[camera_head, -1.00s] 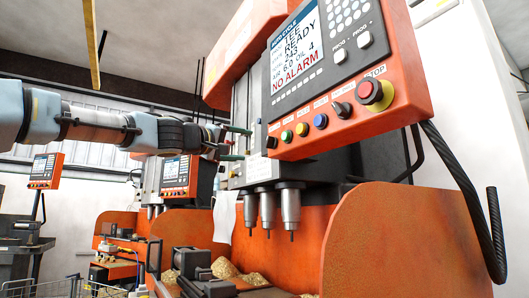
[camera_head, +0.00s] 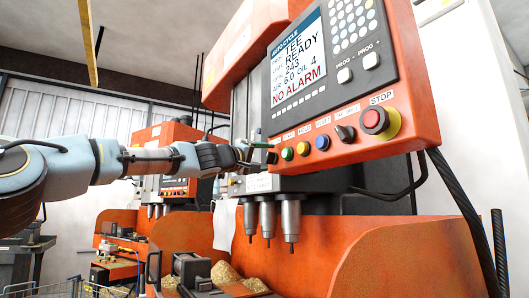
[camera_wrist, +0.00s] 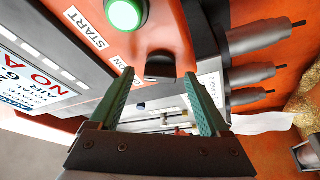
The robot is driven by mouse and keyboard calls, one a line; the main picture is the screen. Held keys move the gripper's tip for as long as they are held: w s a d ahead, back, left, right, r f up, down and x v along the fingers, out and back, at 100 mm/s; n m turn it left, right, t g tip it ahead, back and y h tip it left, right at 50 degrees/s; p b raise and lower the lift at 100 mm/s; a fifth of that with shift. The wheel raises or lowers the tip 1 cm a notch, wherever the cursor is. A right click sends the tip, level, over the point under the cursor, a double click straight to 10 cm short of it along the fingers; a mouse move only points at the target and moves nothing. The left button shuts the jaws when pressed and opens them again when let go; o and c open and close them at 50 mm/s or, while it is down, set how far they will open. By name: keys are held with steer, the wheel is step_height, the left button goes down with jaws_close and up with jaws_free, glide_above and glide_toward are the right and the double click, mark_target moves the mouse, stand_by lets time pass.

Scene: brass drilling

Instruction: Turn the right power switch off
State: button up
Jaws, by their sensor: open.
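The near, right-hand machine has an orange control panel (camera_head: 420,128) with a row of buttons. At the row's left end is a black power switch knob (camera_wrist: 160,66), seen in the wrist view beside a partly visible label ending in "ON". My gripper (camera_head: 262,156) is at that left end in the head view, its fingers reaching toward the knob. In the wrist view my gripper (camera_wrist: 158,76) is open, with green fingers on either side of the knob and gaps showing. Contact cannot be told. In the head view the fingers largely cover the knob.
Next to the knob is a green start button (camera_wrist: 124,13), also visible in the head view (camera_head: 287,153). A red stop button (camera_head: 374,120) is at the row's right end. Spindles (camera_head: 268,217) hang below the panel. A second orange machine (camera_head: 165,134) stands behind my arm.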

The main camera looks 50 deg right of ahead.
steer(key=shift+d, duration=0.1)
steer(key=shift+c, duration=0.2)
jaws_close()
stand_by(0.5)
